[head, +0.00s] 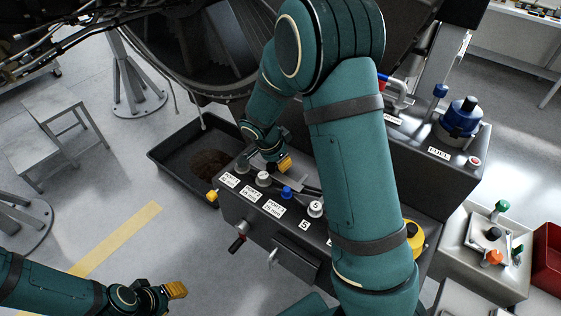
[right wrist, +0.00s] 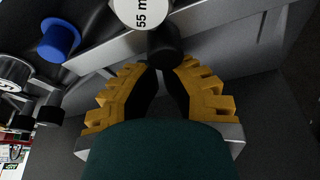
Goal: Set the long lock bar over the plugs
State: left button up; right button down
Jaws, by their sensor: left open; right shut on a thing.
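The console top carries a row of plugs: a white plug (head: 263,178), a blue plug (head: 286,192) and a white plug marked S (head: 316,208). The long grey lock bar (right wrist: 215,24) runs across the right wrist view beside the white 55 mm plug (right wrist: 140,10); a grey strip of it shows in the head view (head: 291,181). My right gripper (head: 285,163) is shut on the bar's black knob (right wrist: 165,46). I cannot tell whether the bar touches the console. The blue plug (right wrist: 60,40) stands apart. My left gripper (head: 176,290) is open and empty, low at left.
A black tray (head: 168,160) lies on the floor left of the console (head: 262,222). A fuel unit with a blue cap (head: 462,118) stands behind right. A grey box with coloured knobs (head: 460,245) and a red bin (head: 548,255) are at right. My right arm hides the console's middle.

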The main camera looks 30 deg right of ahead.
aim_at(293, 162)
jog(key=d, duration=0.2)
jog(key=d+b, duration=0.1)
jog(key=shift+w+d, duration=0.2)
jog(key=shift+d, duration=0.15)
pick_arm(q)
jog(key=shift+s+d+f, duration=0.15)
jog(key=shift+d+f, duration=0.2)
pick_arm(e)
jog(key=v, duration=1)
jog(key=shift+s+d, duration=0.1)
